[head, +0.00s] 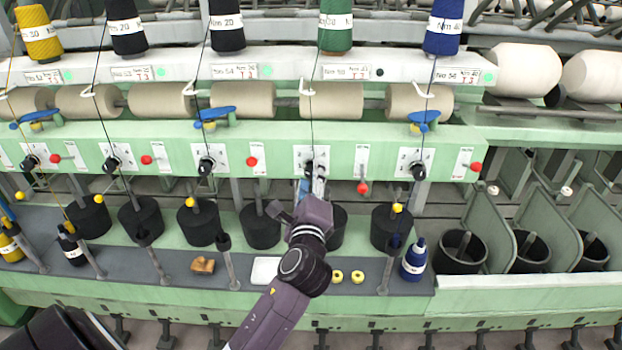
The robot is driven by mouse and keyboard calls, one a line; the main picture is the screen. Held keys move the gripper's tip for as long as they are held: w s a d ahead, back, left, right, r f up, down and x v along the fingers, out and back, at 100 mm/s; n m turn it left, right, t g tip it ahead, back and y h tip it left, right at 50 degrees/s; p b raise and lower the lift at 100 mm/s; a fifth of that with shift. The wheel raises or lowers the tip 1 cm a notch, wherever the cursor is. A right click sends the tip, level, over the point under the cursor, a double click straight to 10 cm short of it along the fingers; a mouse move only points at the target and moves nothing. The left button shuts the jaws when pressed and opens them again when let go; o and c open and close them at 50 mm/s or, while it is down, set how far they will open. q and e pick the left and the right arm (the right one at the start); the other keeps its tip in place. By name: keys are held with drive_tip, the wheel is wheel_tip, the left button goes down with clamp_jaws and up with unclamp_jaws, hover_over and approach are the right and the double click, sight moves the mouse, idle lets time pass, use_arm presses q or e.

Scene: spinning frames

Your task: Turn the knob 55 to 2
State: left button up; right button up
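Knob 55 (309,167) is a small black knob on a white dial plate (311,153) on the green rail, below the label (345,72) that seems to read Nm 55. The dial's numbers and the knob's pointer are too small to read. My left gripper (312,182) reaches up from below, with its fingertips at the lower part of this knob and partly hiding it. I cannot tell whether the fingers are closed on the knob or only beside it. My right gripper is not in view.
Similar knobs sit to the left (206,165) and right (418,170). A red button (362,188) is close on the right. Black cans (262,228) stand below, behind upright rods.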

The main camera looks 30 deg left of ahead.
use_arm(q)
drive_tip(key=shift+s+d, duration=0.15)
drive_tip(key=shift+s, duration=0.05)
drive_tip(key=v, duration=1.1)
drive_tip(key=shift+s, duration=0.3)
